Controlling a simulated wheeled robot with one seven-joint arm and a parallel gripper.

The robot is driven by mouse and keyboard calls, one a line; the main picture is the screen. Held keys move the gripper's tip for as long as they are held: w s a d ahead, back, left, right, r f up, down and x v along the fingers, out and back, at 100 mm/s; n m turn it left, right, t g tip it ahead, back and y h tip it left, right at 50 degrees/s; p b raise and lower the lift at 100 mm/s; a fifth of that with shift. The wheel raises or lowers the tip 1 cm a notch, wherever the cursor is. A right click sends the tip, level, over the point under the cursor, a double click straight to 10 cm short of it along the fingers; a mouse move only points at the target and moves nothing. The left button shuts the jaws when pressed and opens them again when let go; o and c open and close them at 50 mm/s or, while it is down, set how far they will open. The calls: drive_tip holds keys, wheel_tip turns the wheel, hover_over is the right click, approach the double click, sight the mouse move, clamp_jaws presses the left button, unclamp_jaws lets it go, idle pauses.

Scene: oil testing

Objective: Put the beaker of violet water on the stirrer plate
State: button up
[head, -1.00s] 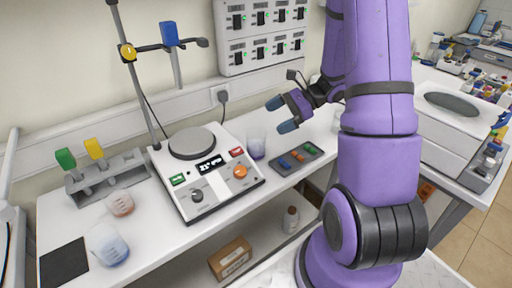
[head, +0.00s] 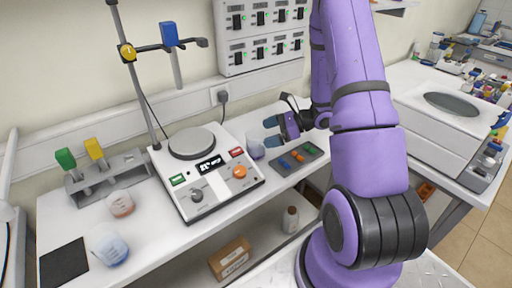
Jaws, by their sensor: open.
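The beaker of violet water (head: 257,149) stands upright on the white bench, just right of the stirrer. The stirrer has a round grey plate (head: 192,143) on top, which is bare, and a front panel with a display and knobs. My gripper (head: 269,132) is open, its blue-tipped fingers pointing left at the beaker. In the picture the fingertips overlap the beaker's right upper part. I cannot tell whether they touch it or stand around it.
A beaker with reddish liquid (head: 120,203) and one with blue liquid (head: 109,246) stand at the left. A grey tray with small coloured items (head: 297,158) lies below my gripper. A stand (head: 138,85) rises behind the stirrer, its clamp arm reaching over the plate.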

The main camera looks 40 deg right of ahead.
sight(257, 136)
drive_tip(key=shift+x, duration=2.35)
drive_tip(key=shift+w+d, duration=0.1)
drive_tip(key=c, duration=1.2)
drive_tip(key=shift+c, duration=0.2)
